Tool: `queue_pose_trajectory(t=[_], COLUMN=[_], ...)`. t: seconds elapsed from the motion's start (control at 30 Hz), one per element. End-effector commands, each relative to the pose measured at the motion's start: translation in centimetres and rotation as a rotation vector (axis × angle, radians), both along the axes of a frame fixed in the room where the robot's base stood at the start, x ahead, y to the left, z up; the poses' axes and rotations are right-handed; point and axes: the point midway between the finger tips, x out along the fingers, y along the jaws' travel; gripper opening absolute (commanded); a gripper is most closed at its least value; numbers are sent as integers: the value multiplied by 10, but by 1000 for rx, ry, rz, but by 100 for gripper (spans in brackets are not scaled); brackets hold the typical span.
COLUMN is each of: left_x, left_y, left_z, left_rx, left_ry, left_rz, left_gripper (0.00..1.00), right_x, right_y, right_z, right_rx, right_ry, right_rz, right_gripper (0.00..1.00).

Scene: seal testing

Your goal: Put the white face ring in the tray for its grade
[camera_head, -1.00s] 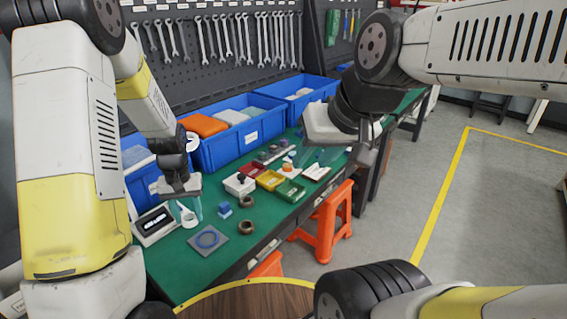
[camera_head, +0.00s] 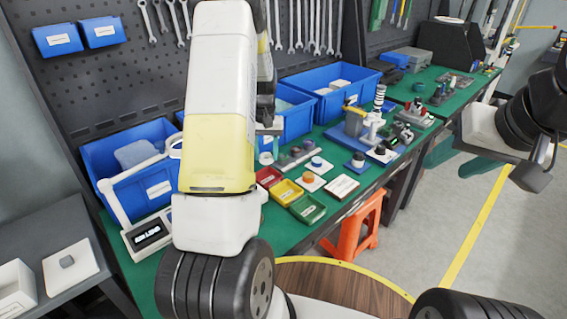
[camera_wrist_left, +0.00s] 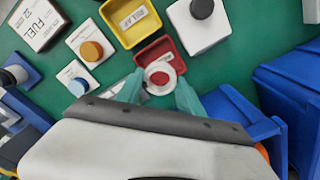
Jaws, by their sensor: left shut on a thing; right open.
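The white face ring (camera_wrist_left: 160,75) is between the teal fingers of my left gripper (camera_wrist_left: 162,92) in the left wrist view. It appears over the red tray (camera_wrist_left: 178,50); its height above it is unclear. The yellow tray (camera_wrist_left: 129,20) lies beside the red one. In the head view my left arm hides most of the left gripper; a small white ring (camera_head: 265,158) shows near the red tray (camera_head: 267,176). The yellow tray (camera_head: 286,192) and green tray (camera_head: 307,208) follow toward the bench front. My right gripper (camera_head: 460,158) is open and empty, right of the bench.
A tester with a display (camera_head: 148,234) stands left of my left arm. Blue bins (camera_head: 160,187) line the bench back. White blocks with orange and blue knobs and a flat white box (camera_head: 342,187) lie right of the trays. An orange stool (camera_head: 360,228) stands in front.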

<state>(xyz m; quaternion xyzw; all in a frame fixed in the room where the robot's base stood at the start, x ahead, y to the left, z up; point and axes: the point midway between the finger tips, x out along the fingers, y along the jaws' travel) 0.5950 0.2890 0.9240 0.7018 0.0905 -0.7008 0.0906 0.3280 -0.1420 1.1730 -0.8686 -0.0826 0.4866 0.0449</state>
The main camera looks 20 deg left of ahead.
Motion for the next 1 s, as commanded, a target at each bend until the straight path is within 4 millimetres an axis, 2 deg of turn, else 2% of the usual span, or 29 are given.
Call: queue_pose_trajectory(t=[0.03,0.13,0.37,0.6,0.97,1.0], left_x=[-2,-2,-1,-1,-1,-1], left_y=[0,-1,-1,-1,-1,-1], left_z=[-12,-31,-51,-82,-87,-87], left_rx=[-1,0,-1,-1,0,0], left_ry=[7,5,3,3,1,1], left_rz=[0,-2,-3,-2,-2,-2], left_gripper=[0,0,0,0,0,50], right_x=[0,0,0,0,0,0], right_y=[0,0,0,0,0,0], right_z=[0,0,0,0,0,0], right_rx=[0,0,0,0,0,0], right_ry=[0,0,0,0,0,0], right_rz=[0,0,0,0,0,0], right_gripper=[48,48,48,48,48,48])
